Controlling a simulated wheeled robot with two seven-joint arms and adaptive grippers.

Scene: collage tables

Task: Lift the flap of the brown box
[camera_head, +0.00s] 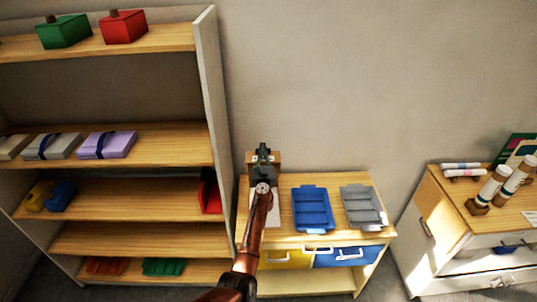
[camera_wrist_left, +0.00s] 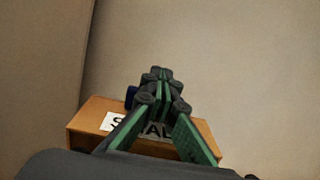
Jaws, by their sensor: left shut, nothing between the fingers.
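The brown box (camera_head: 277,158) stands at the back left of the small wooden table, mostly hidden behind my left gripper (camera_head: 263,148) in the head view. In the left wrist view the brown box (camera_wrist_left: 84,125) shows a white label with dark letters, partly covered by the fingers. My left gripper (camera_wrist_left: 161,74) is shut and empty, its fingertips in front of or over the box; I cannot tell whether they touch it. The flap cannot be made out clearly. My right gripper is not in view.
A blue tray (camera_head: 312,209) and a grey tray (camera_head: 363,207) lie on the small table (camera_head: 345,178), right of my left arm. A tall shelf (camera_head: 212,110) stands close on the left. A white cabinet (camera_head: 430,230) is at the right. The wall is behind the box.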

